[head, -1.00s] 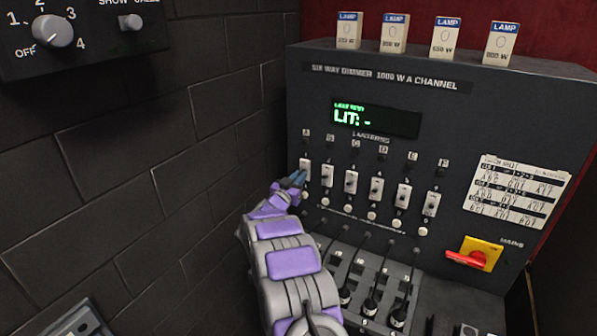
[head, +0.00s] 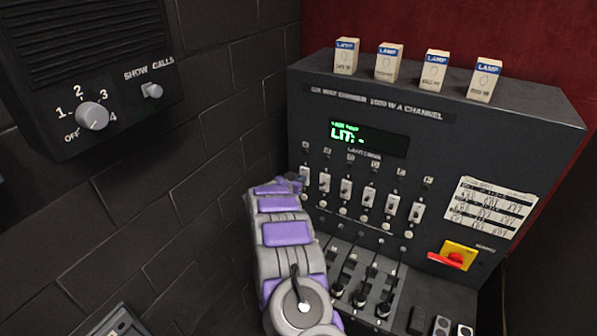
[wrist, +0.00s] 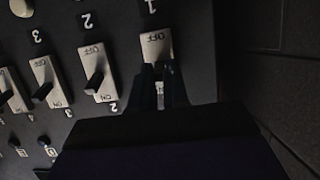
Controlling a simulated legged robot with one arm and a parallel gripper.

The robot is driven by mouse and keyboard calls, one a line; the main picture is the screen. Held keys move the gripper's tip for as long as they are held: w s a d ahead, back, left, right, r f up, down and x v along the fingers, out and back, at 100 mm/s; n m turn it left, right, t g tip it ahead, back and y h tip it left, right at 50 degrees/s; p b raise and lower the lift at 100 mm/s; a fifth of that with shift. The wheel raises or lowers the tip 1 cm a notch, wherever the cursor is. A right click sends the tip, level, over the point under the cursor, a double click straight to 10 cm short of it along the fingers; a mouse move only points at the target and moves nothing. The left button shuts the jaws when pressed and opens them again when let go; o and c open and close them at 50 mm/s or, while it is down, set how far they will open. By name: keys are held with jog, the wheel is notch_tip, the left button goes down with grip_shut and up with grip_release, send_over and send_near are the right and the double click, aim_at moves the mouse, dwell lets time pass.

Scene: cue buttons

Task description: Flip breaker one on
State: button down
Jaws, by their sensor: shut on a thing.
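Breaker one is the leftmost white switch (head: 304,176) in the row on the dark dimmer cabinet. In the wrist view its white plate (wrist: 156,46), marked 1 and OFF, appears upside down. My gripper (wrist: 163,72) is at this plate, its dark fingers shut on the breaker's lever. The fingers hide the lever, so its position cannot be told. In the head view my gripper (head: 293,179) is small and partly hidden by my arm. Breaker two (wrist: 97,73) and breaker three (wrist: 49,82) stand beside it, their dark levers untouched. The green display (head: 362,137) reads "LIT: -".
A red mains handle on a yellow plate (head: 453,256) is at the cabinet's lower right. Cable plugs (head: 361,295) stand below the breakers. A black box with a dial (head: 92,116) hangs on the left wall. Several lamp boxes (head: 389,62) stand on top. The brick wall is close on the left.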

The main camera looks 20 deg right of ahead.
jog(key=shift+r+g+y+p, duration=0.3)
jog(key=shift+y+p, duration=0.1)
jog(key=shift+p, duration=0.75)
jog(key=shift+f+p, duration=0.15)
jog(key=shift+p, duration=0.3)
jog(key=c, duration=1.1)
grip_release()
jog(key=shift+w, duration=0.25)
jog(key=shift+s, duration=0.15)
jog(key=shift+a, duration=0.1)
jog(key=b+v, duration=0.3)
jog(key=v, duration=1.4)
jog(key=shift+r, duration=0.25)
